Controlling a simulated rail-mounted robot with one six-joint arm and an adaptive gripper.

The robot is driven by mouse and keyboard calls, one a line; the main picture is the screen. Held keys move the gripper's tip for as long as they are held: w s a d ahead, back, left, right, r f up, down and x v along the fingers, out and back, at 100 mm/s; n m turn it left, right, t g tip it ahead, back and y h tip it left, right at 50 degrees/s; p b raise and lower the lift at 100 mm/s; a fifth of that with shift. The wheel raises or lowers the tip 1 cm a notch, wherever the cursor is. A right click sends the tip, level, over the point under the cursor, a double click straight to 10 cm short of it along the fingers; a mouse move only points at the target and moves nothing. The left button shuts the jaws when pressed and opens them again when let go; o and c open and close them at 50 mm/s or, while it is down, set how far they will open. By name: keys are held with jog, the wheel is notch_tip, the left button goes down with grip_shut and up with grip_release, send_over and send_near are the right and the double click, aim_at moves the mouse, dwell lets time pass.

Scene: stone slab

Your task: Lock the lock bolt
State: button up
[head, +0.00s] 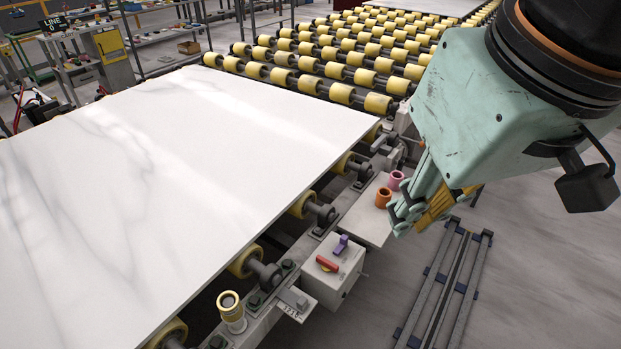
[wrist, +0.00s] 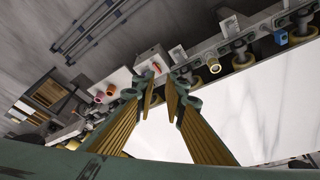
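A grey metal latch piece (head: 294,301), which looks like the lock bolt, sits on a small labelled plate at the front of the conveyor rail. In the wrist view a pale plate (wrist: 178,54) beside the control box seems to be the same place, too small to read the bolt's position. My gripper (head: 412,212) hangs to the right of the rail, beside the shelf with the cups and apart from the latch. In the wrist view its two fingers (wrist: 163,88) stand apart with nothing between them.
A white control box (head: 338,270) carries a red and a purple handle. An orange cup (head: 383,197) and a pink cup (head: 396,180) stand on a shelf. A yellow-ringed cylinder (head: 231,312) stands on the rail. A marble slab (head: 170,170) covers the rollers.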

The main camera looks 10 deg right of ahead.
jog(key=shift+w, duration=0.2)
grip_shut()
jog(key=w+d+f+m+g+y, duration=0.1)
jog(key=w+d+m+g, duration=0.1)
jog(key=w, duration=1)
jog(key=w+d+f+m+g, duration=0.1)
jog(key=w+d+m+g, duration=0.1)
jog(key=w, duration=1)
jog(key=w+d+f+m+g+y, duration=0.25)
jog(key=w+d+f, duration=0.25)
jog(key=w+f, duration=0.75)
jog(key=w+d+f+m+g+y, duration=0.1)
jog(key=w+d+f, duration=0.2)
jog(key=f, duration=0.7)
jog(key=w+d+f+m+g+y+b, duration=0.1)
jog(key=w+d+f, duration=0.3)
jog(key=f, duration=0.6)
jog(key=w+d+f+m+g+y, duration=0.1)
jog(key=w+d+f, duration=0.3)
jog(key=f, duration=0.7)
jog(key=shift+w, duration=0.35)
jog(key=shift+s+f+g+b, duration=0.1)
jog(key=shift+f+g+b, duration=0.05)
jog(key=shift+g+b, duration=0.15)
